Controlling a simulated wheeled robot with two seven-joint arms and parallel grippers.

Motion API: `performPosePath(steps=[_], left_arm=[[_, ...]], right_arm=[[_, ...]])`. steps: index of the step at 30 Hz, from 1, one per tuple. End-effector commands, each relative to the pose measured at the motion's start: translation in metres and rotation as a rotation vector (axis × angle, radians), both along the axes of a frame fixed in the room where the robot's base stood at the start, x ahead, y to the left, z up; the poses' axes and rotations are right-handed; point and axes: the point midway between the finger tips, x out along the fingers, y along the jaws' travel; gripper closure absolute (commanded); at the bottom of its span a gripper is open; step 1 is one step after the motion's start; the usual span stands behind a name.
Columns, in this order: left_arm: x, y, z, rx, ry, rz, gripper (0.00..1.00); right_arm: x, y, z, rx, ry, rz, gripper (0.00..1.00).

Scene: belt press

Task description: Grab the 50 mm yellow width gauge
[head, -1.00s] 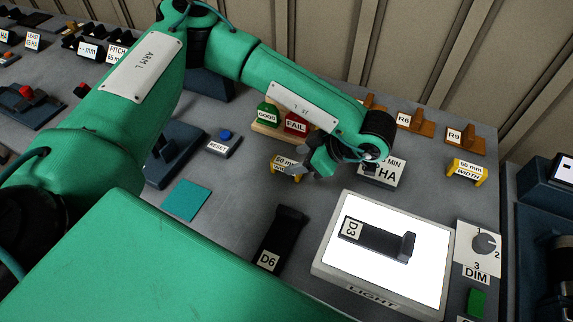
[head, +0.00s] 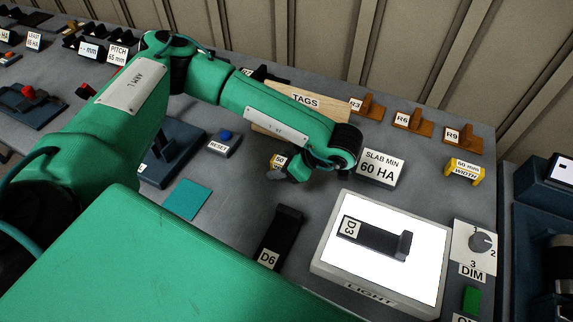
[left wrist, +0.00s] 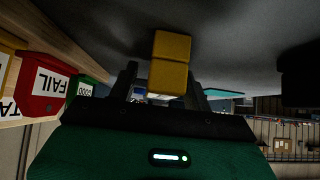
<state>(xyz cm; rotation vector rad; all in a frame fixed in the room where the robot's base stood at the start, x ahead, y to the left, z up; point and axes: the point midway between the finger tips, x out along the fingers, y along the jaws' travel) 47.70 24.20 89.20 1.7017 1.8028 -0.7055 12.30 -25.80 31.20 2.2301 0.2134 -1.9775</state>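The yellow 50 mm width gauge (head: 276,161) stands on the grey bench in the head view, mostly hidden by my left gripper (head: 285,175). Only part of its "50" label shows. In the left wrist view the yellow gauge (left wrist: 170,65) stands between and just beyond the two dark fingertips of my left gripper (left wrist: 163,88). The fingers are apart, and a gap shows between the left finger and the gauge. I cannot tell whether the right finger touches it. My right gripper is in neither view.
A yellow 60 mm gauge (head: 464,171) stands at the right. A "SLAB MIN 60 HA" sign (head: 380,168) stands close beside my left gripper. The light box (head: 330,262) holds part D3 (head: 374,238); part D6 (head: 281,236) lies left of it. The red FAIL block (left wrist: 42,88) is nearby.

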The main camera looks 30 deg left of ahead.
Motion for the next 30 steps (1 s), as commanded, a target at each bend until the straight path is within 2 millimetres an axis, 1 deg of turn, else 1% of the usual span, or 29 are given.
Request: performPosePath(steps=[1,7,16,20,25,29,30], left_arm=[[0.0,0.0,0.0,0.0,0.0,0.0,0.61],[0.0,0.0,0.0,0.0,0.0,0.0,1.0],[0.0,0.0,0.002,0.0,-0.001,-0.001,1.0],[0.001,0.0,0.007,0.0,-0.001,-0.001,1.0],[0.001,0.0,0.024,0.0,-0.004,-0.001,1.0],[0.002,0.0,0.047,0.0,-0.007,-0.001,1.0],[0.002,0.0,0.057,0.0,-0.007,-0.001,1.0]], right_arm=[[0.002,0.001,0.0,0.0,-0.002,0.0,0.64],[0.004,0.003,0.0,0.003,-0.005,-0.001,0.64],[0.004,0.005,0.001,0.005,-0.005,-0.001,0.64],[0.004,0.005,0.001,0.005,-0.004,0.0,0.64],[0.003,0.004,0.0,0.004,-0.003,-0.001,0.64],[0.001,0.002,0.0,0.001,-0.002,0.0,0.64],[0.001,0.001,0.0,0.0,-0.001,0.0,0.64]])
